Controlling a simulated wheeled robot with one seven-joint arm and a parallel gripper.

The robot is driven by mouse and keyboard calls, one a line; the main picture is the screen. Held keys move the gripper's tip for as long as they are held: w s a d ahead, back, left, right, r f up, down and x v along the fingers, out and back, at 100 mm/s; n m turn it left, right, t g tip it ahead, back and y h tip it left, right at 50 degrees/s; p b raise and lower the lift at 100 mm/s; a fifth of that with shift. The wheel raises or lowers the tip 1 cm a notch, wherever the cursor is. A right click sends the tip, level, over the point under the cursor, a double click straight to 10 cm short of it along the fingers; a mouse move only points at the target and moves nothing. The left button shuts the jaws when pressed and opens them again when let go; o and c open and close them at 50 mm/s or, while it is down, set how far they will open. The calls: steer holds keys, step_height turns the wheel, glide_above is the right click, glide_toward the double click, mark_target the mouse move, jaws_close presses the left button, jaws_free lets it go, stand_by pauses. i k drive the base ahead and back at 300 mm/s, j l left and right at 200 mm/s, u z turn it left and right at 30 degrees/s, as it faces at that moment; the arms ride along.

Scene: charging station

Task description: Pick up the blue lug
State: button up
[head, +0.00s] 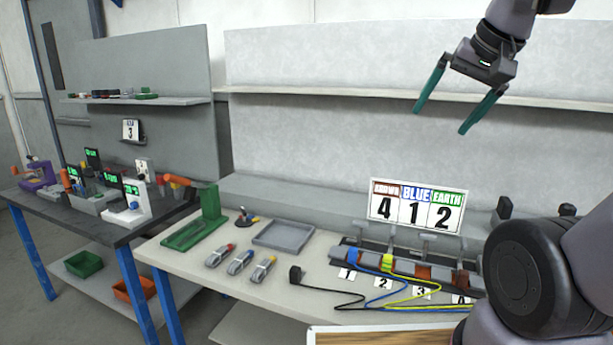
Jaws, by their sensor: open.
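Three grey pieces with coloured parts lie in a row on the pale table (205,290): one with red (222,254), one with blue (240,262) and one with yellow (263,269). The blue-marked middle piece may hold or be the blue lug; it is too small to tell. My gripper (441,121) is at the upper right, high above the table and far from the row. Its two green fingers are spread apart with nothing between them.
A green fixture (197,228) and an empty grey tray (283,236) stand behind the row. Blue, yellow and black cables (372,290) run from a clamp block at right, below a "BROWN BLUE EARTH 4 1 2" sign (417,205). A dark table (75,215) with devices stands left.

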mark_target(354, 254)
steer(key=i+j+z, duration=0.2)
steer(key=j+z, duration=0.15)
steer(key=j, duration=0.75)
steer(key=j+z, duration=0.4)
steer(key=j, duration=0.7)
steer(key=i, duration=0.05)
